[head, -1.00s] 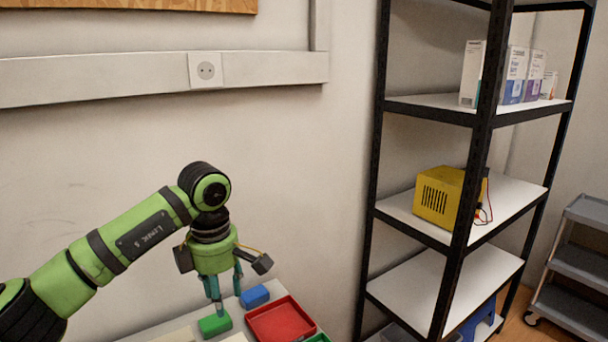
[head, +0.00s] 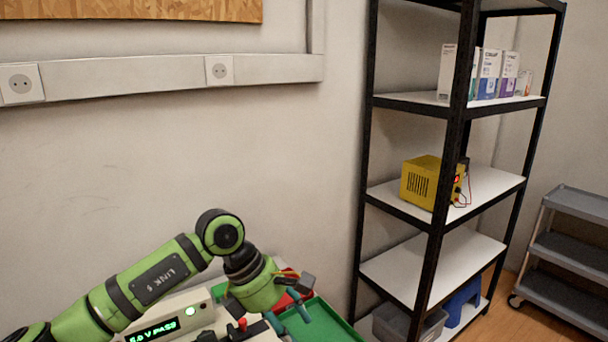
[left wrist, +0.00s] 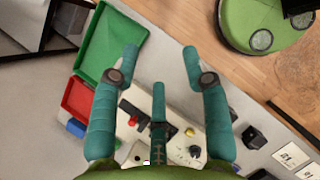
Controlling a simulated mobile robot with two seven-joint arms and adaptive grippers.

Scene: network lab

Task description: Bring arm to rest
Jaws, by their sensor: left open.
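My left arm comes in from the left in the head view. Its green gripper (head: 290,308) is tilted and points down and to the right, near the green tray. In the left wrist view the teal fingers (left wrist: 160,58) are spread wide with nothing between the tips. The third finger shows at the lower middle, in front of the test device. My right gripper is in neither view.
A green tray (head: 330,328) and a red tray (left wrist: 77,101) lie on the bench, a blue block (left wrist: 76,127) beside them. A test device (head: 168,318) shows a lit display. A black-framed shelf (head: 455,130) and a grey cart (head: 570,255) stand right.

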